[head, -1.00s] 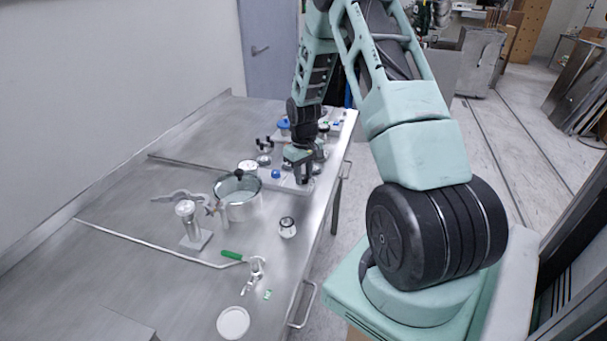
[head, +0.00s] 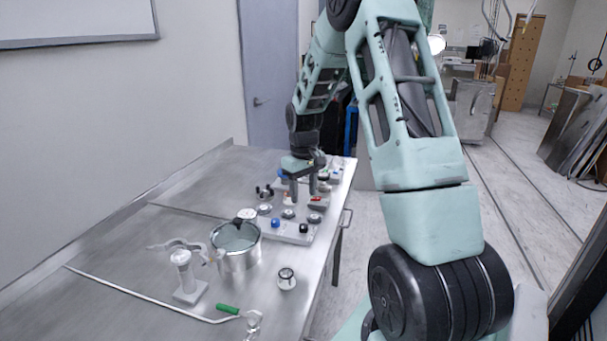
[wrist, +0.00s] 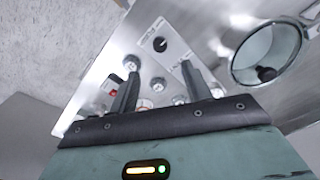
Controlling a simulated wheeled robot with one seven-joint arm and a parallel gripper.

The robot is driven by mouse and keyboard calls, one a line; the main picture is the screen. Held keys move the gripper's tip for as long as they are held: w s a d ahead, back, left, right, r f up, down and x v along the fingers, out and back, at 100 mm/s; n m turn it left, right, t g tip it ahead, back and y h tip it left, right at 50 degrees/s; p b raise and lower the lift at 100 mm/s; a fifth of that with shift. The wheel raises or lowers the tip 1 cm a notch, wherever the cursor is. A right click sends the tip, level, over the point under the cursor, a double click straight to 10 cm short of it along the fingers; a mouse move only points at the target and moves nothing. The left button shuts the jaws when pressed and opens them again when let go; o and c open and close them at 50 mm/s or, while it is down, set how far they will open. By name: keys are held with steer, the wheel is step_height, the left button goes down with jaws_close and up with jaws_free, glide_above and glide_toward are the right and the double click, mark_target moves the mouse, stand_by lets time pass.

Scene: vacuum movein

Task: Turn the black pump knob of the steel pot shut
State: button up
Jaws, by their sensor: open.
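The steel pot (head: 240,259) stands on the metal table, left of the fixture plate. A black knob (head: 238,221) shows at its far rim; it also shows at the pot in the wrist view (wrist: 266,74). My gripper (head: 303,192) is open and empty above the fixture plate, beyond and right of the pot. In the wrist view my two fingers (wrist: 160,76) are apart over the plate, with the pot (wrist: 268,52) off to their right. Nothing touches the pot's knob.
The fixture plate (head: 285,236) carries a blue knob (head: 275,223), another black knob (head: 304,228) and several fittings. A clamp stand (head: 186,280), a green-handled tool (head: 228,309) and a small round gauge (head: 287,279) lie nearer. The table's left side is mostly clear.

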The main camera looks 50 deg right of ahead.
step_height(320, 180, up, 6)
steer(key=shift+r, duration=0.2)
stand_by(0.6)
